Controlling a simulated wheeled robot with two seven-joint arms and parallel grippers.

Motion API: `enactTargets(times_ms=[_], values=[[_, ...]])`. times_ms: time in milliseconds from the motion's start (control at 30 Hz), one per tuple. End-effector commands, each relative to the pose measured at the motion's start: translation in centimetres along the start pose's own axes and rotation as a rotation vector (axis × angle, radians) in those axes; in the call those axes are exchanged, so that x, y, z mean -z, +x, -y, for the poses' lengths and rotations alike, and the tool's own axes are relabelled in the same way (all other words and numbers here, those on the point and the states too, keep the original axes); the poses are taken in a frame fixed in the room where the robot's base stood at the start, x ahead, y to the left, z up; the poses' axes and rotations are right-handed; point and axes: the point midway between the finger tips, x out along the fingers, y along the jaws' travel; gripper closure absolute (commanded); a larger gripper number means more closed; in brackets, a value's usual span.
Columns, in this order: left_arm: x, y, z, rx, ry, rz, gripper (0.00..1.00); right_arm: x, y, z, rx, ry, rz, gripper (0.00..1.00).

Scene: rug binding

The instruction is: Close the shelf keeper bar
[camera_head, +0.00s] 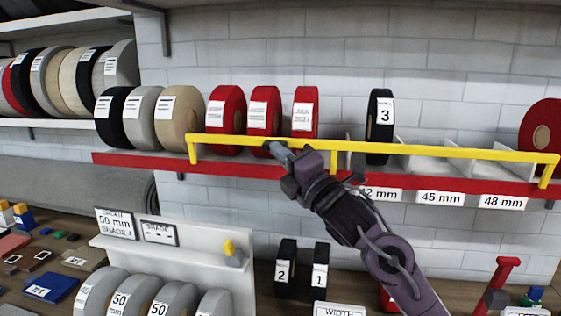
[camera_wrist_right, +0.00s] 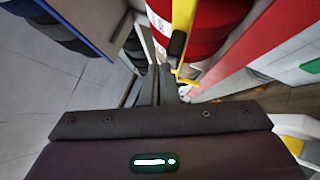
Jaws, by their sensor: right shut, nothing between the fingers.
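The yellow keeper bar (camera_head: 440,150) runs along the front of the red-edged shelf (camera_head: 130,162), standing above the edge on short yellow posts. Rolls of binding stand behind it, including red rolls (camera_head: 305,110) and a black roll marked 3 (camera_head: 380,125). My right gripper (camera_head: 270,147) is shut and empty, with its tips at the bar's left part, just below its rail. In the right wrist view the shut fingers (camera_wrist_right: 157,75) are close beside the yellow bar (camera_wrist_right: 187,77); whether they touch it I cannot tell. My left gripper is not in view.
Black rolls marked 2 (camera_head: 286,268) and 1 (camera_head: 320,270) stand below the shelf. A white rack (camera_head: 180,262) with grey rolls is at lower left. A red-handled tool (camera_head: 497,285) stands at lower right. White dividers (camera_head: 425,162) separate the shelf's right part.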

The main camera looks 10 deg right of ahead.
Motion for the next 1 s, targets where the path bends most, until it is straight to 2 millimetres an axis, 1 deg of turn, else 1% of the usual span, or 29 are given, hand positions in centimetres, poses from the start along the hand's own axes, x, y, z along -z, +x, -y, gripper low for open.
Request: enactTargets(times_ms=[400,1000], values=[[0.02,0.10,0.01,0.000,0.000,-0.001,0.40,-0.75,0.76,-0.47,-0.004,-0.001,0.000,1.00],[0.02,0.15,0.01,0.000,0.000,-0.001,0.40,-0.83,0.74,-0.37,-0.002,-0.002,-0.002,1.00]])
